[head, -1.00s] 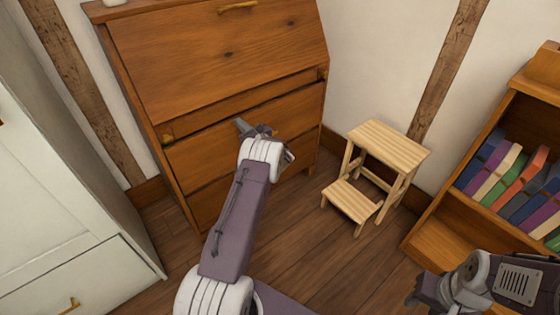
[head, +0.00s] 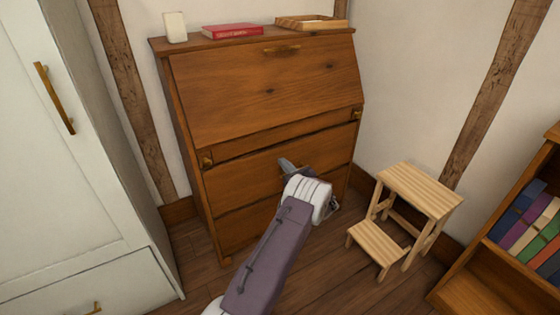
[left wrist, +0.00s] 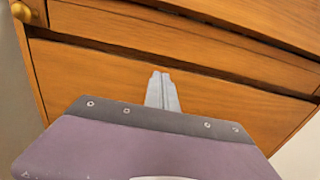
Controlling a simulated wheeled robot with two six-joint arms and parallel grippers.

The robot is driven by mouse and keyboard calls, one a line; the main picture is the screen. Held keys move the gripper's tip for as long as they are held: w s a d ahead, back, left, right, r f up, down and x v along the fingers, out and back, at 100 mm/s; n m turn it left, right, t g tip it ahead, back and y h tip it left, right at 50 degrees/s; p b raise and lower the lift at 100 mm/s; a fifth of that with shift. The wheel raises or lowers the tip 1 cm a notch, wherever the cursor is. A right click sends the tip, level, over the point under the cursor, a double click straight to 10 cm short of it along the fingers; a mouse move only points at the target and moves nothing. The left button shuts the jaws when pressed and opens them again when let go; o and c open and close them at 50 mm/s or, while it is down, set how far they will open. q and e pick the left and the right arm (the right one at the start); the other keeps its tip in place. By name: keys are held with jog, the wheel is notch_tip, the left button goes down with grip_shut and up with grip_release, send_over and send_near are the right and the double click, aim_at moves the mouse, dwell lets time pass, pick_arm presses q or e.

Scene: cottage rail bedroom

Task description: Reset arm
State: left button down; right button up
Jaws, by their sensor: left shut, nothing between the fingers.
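My left gripper (head: 289,166) is in front of the drawers of a wooden slant-front desk (head: 265,95) in the head view. In the left wrist view the left gripper (left wrist: 161,90) shows its two fingers together, shut with nothing between them, before a drawer front. I cannot tell whether the fingertips touch the drawer. The desk's lid and drawers look closed. My right gripper is in neither view now.
A red book (head: 232,31), a small white object (head: 175,27) and a wooden tray (head: 312,23) are on the desk top. A wooden step stool (head: 420,188) stands right of the desk. A bookcase (head: 475,295) is at right, a white wardrobe (head: 70,170) at left.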

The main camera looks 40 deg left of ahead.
pick_arm(q)
jog(key=f+p+v, duration=0.1)
jog(key=v, duration=0.5)
jog(key=shift+r, duration=0.1)
